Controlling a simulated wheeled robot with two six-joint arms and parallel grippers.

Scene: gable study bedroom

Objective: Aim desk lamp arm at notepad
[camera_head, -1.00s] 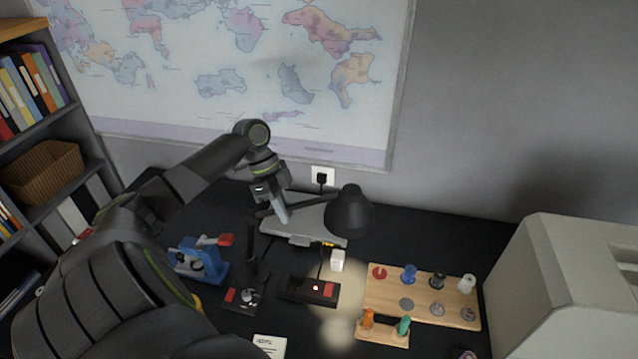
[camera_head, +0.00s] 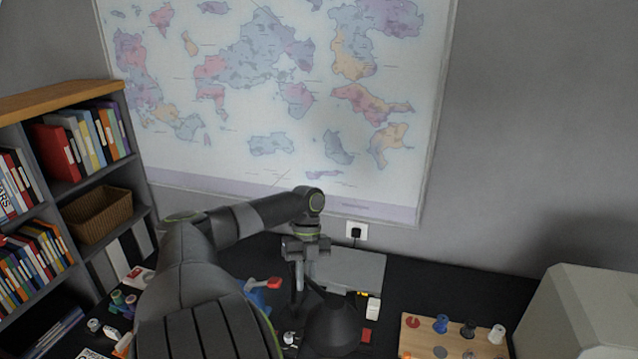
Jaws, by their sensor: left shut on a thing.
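The black desk lamp's shade (camera_head: 333,328) hangs over the desk at the bottom centre, with its thin arm (camera_head: 315,287) running up to the left. My left gripper (camera_head: 298,275) points down at the far end of that arm and is shut on it. The fingertips are small, and the lamp's post is partly hidden behind my arm. I cannot make out the notepad; that part of the desk is hidden by my left arm or below the picture. My right gripper is not in view.
A grey flat panel (camera_head: 350,268) lies behind the lamp. A wooden peg board (camera_head: 418,340) and a beige box (camera_head: 580,315) stand to the right. A blue and red item (camera_head: 262,285) is close left of the gripper. A bookshelf (camera_head: 105,190) stands at the left.

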